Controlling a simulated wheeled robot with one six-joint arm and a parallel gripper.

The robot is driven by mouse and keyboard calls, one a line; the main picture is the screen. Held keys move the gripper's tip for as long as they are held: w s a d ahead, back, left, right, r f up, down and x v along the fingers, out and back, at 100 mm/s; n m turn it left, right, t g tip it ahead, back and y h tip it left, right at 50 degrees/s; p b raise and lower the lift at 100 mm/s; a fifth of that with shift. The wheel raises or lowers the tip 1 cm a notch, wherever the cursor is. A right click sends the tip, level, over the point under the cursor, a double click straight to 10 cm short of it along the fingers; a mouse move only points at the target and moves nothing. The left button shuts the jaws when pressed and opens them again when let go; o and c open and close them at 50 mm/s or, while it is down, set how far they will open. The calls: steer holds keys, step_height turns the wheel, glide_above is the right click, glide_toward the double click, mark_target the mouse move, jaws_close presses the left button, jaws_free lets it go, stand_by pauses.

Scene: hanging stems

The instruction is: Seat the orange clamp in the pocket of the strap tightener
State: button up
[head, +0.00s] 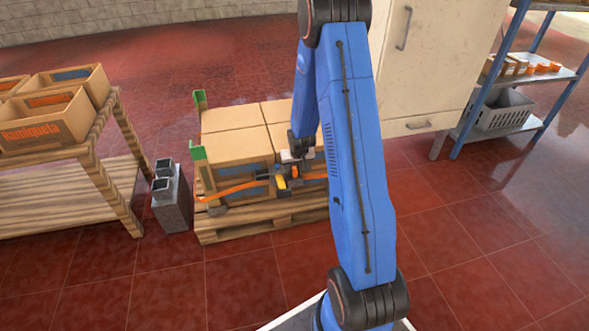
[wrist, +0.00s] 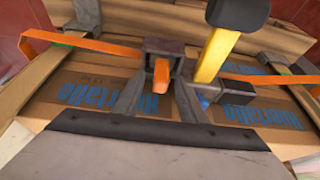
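The strap tightener (wrist: 238,105) is a dark device with a yellow handle (wrist: 215,55) ending in a black knob. It lies against the strapped boxes; its handle also shows in the head view (head: 281,183). A dark square-rimmed pocket (wrist: 165,44) is left of the handle. The orange clamp (wrist: 161,75) is at the pocket's mouth, between the fingertips of my gripper (wrist: 162,84), which appears shut on it. In the head view my gripper (head: 297,155) is at the front of the boxes. I cannot tell how deep the clamp is in the pocket.
An orange strap (wrist: 85,43) runs across the boxes (head: 237,149) on a wooden pallet (head: 235,231). Green corner guards (head: 197,151) stand at the left. A grey block (head: 171,205) and a wooden rack (head: 65,190) are further left; a cabinet (head: 425,60) and metal shelf stand right.

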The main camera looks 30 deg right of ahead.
steer(key=shift+r, duration=0.1)
steer(key=s+a+f+v, duration=0.1)
steer(key=a+v, duration=0.1)
steer(key=v, duration=1.2)
steer(key=s+a+v, duration=0.1)
steer(key=a+v, duration=0.1)
steer(key=v, duration=1.1)
steer(key=s+a+r+n, duration=0.1)
steer(key=s+a+r, duration=0.3)
steer(key=s, duration=0.5)
steer(key=s+a+r+n, duration=0.1)
steer(key=s+a+r, duration=0.2)
steer(key=s, duration=0.6)
steer(key=s+a+r+n+y, duration=0.1)
steer(key=s+a+r, duration=0.3)
steer(key=s, duration=0.6)
step_height(320, 180, up, 3)
steer(key=shift+a+f+t, duration=0.25)
steer(key=shift+a+t, duration=0.05)
steer(key=shift+a, duration=0.05)
steer(key=shift+o, duration=0.6)
